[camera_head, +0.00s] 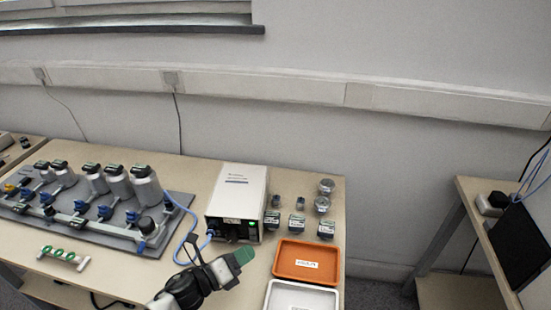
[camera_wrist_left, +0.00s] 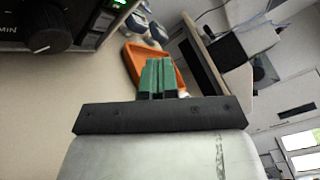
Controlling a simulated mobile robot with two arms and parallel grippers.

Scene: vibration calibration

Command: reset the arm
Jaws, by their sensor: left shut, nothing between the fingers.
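My left gripper (camera_head: 243,256) comes in from the lower left in the head view, with green fingertips over the table's front part. It is between the white instrument box (camera_head: 238,190) and the orange tray (camera_head: 290,272), and appears apart from both. In the left wrist view its green fingers (camera_wrist_left: 158,75) are pressed together with nothing between them. The orange tray (camera_wrist_left: 134,60) shows behind the fingers there, and the instrument's black knob (camera_wrist_left: 45,28) is at the upper left. My right gripper is not in view.
A white tray (camera_head: 277,298) stands before the orange one. Several small metal and dark parts (camera_head: 297,222) stand behind it. A grey board (camera_head: 75,230) with cylinders and blue valves fills the left. A green-ringed rack (camera_head: 63,257) lies in front. A side table (camera_head: 470,215) stands right, beyond a floor gap.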

